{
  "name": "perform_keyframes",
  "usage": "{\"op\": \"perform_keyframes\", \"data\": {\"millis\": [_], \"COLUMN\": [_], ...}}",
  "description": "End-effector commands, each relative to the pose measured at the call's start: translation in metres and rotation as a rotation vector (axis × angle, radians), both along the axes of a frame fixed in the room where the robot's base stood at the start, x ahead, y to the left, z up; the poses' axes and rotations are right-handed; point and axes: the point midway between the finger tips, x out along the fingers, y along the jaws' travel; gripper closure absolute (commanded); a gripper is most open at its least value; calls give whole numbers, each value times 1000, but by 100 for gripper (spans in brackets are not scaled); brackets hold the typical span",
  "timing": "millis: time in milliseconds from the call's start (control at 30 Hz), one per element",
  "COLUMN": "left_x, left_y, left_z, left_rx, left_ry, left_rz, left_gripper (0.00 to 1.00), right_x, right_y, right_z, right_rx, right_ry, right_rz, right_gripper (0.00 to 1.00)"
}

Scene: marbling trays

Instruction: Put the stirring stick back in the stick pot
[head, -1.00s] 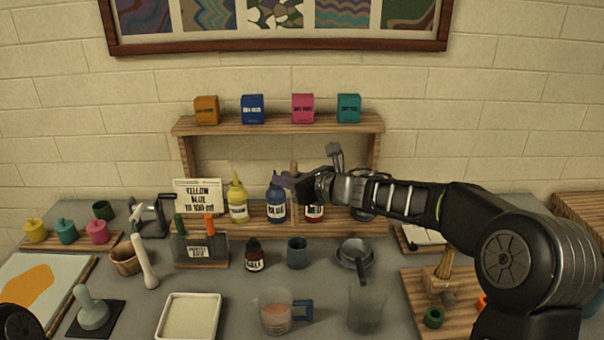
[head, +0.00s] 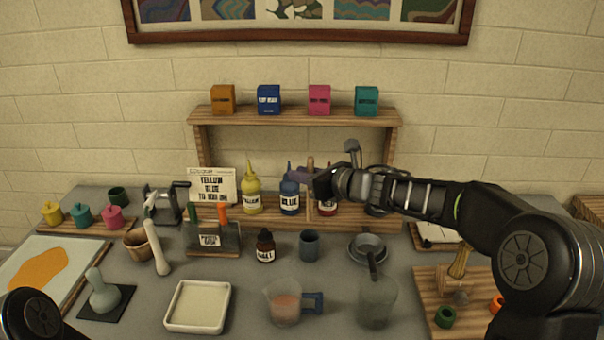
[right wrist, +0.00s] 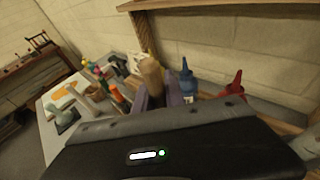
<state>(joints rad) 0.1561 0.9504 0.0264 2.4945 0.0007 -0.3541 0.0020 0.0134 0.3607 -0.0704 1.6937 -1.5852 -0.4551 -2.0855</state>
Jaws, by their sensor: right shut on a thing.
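My right gripper (head: 308,176) is shut on the wooden stirring stick (head: 310,188), held upright in front of the shelf's blue and red bottles. In the right wrist view the stick's rounded top (right wrist: 152,74) shows between the purple fingers. The stick's lower end is hard to make out in the head view. A small grey-blue cup (head: 309,246), which looks like the stick pot, stands on the table below the gripper, apart from the stick. It looks empty. My left gripper is out of view.
A dark dropper bottle (head: 265,246) stands left of the cup, and a grey bowl (head: 368,247) right of it. A measuring jug (head: 284,302) and a clear beaker (head: 376,304) stand in front. The blue bottle (head: 289,199) is close behind the gripper.

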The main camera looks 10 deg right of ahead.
Motion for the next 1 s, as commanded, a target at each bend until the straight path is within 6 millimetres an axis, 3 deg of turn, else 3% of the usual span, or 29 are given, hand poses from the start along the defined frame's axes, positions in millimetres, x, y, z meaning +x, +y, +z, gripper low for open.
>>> {"op": "perform_keyframes", "data": {"millis": [1000], "left_x": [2], "left_y": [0], "left_z": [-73], "left_rx": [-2], "left_ry": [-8], "left_rz": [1], "left_gripper": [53], "right_x": [0], "right_y": [0], "right_z": [-77], "right_rx": [0], "right_ry": [0], "right_rz": [0], "right_gripper": [100]}}
